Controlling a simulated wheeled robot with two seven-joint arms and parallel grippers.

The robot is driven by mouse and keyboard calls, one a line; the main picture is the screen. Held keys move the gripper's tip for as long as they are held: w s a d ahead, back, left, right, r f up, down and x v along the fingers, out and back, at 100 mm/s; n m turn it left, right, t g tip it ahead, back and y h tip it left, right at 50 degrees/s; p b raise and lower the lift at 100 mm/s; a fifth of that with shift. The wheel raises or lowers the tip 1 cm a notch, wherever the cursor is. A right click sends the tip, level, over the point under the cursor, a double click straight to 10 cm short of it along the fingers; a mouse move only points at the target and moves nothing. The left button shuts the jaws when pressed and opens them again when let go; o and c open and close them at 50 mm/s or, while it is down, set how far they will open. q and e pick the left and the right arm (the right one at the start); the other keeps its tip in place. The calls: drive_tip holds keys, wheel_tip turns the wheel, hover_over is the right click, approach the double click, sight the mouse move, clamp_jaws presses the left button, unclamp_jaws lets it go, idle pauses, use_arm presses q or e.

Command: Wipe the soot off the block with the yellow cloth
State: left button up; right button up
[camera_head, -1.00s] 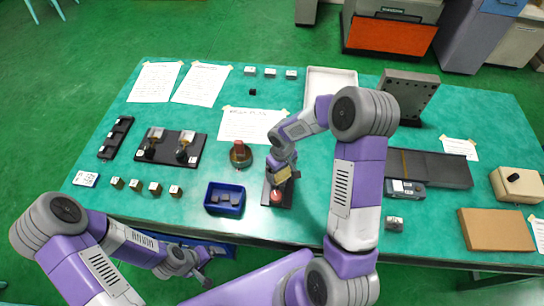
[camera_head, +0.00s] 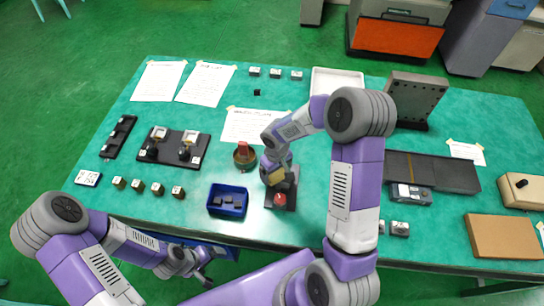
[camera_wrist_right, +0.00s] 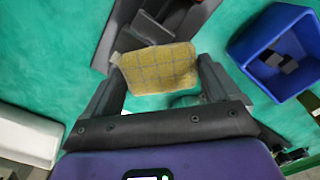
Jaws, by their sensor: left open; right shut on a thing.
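My right gripper (camera_head: 275,176) is shut on the yellow cloth (camera_wrist_right: 158,68), a squarish pad with a faint grid pattern. The cloth also shows in the head view (camera_head: 276,175). It is over the far part of a dark fixture (camera_wrist_right: 107,45) with a red knob (camera_head: 280,199). My left gripper (camera_head: 204,272) is open and empty, low in front of the table.
A blue bin (camera_head: 209,207) with dark blocks stands left of the fixture. A round dark object with a red top (camera_head: 243,156) is close behind-left of my right gripper. Small blocks, papers and a white tray (camera_head: 314,82) lie around. My right arm hides part of the table.

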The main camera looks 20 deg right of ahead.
drive_tip(key=shift+w+a, duration=0.2)
drive_tip(key=shift+a, duration=0.15)
wheel_tip(320, 180, up, 4)
drive_tip(key=p, duration=0.2)
drive_tip(key=shift+s+r+p, duration=0.15)
drive_tip(key=shift+r+p, duration=0.1)
drive_tip(key=shift+p, duration=0.05)
drive_tip(key=shift+r+p, duration=0.5)
drive_tip(key=shift+r, duration=0.15)
drive_tip(key=shift+r+p, duration=0.8)
drive_tip(key=shift+r, duration=0.45)
drive_tip(key=shift+f, duration=0.15)
